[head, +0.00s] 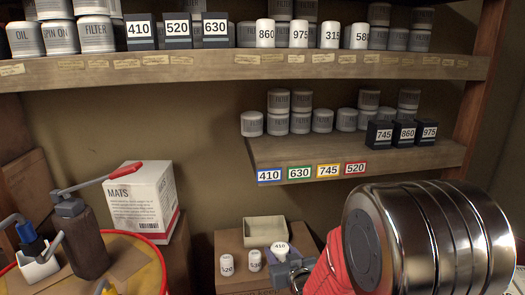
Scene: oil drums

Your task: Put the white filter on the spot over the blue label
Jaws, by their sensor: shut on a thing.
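My gripper (284,256) is low in the picture, just right of centre, over a cardboard box. It is shut on a white filter (280,246) marked 410, which is slightly tilted. My gripper hides the filter's lower part. The blue label (269,176) reads 410 and is the leftmost of the coloured labels on the lower shelf's front edge. The shelf spot (268,163) over it is bare at the front. My gripper and the filter are below this shelf, apart from it.
Two white filters (227,264) stand on the cardboard box (228,240) beside an open tray (264,229). Green (300,173), yellow and red labels follow to the right. Grey cans (300,122) line the shelf's back; dark boxes (405,133) stand at its right. An upper shelf (200,70) overhangs.

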